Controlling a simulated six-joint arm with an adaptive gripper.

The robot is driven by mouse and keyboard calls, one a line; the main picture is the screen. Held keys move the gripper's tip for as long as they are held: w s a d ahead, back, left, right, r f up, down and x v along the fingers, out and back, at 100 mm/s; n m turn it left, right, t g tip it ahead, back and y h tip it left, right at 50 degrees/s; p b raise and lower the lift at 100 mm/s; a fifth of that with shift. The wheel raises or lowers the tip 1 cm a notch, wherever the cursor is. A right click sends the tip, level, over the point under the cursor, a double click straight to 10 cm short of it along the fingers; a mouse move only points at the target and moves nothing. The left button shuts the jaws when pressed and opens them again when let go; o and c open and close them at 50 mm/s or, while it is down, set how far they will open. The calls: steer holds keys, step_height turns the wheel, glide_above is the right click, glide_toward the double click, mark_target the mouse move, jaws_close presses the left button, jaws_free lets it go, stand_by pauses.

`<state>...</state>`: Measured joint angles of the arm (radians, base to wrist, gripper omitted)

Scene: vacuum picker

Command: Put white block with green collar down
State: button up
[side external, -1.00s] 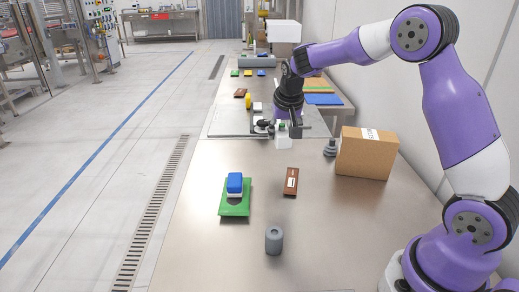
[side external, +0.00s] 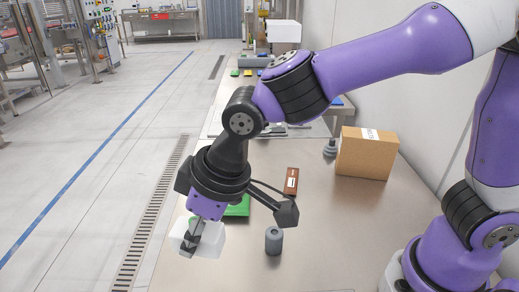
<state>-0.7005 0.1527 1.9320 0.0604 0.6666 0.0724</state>
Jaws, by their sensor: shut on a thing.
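My gripper (side external: 190,241) is shut on the white block (side external: 210,243) and holds it over the table's left side, toward the front.
A green mat (side external: 238,208) lies behind my gripper, mostly hidden, and the blue block seen on it earlier is hidden. A grey cylinder (side external: 273,242) stands to the right. A brown packet (side external: 291,180), a grey suction cup (side external: 330,148) and a cardboard box (side external: 366,154) are farther back.

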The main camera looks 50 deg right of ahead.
steer(key=s+a+n, duration=0.2)
steer(key=s+a, duration=0.1)
steer(key=s, duration=0.1)
steer(key=shift+g+y, duration=0.3)
steer(key=w+d+f, duration=0.1)
steer(key=w+f, duration=0.1)
steer(key=w, duration=0.1)
steer(key=w+d+f, duration=0.2)
steer(key=w, duration=0.1)
steer(key=w+d+f, duration=0.2)
steer(key=w+f, duration=0.1)
steer(key=shift+w+d, duration=0.1)
steer(key=shift+w, duration=0.2)
steer(key=shift+f, duration=2)
steer(key=shift+f, duration=0.1)
steer(key=o, duration=1.2)
steer(key=shift+f, duration=0.1)
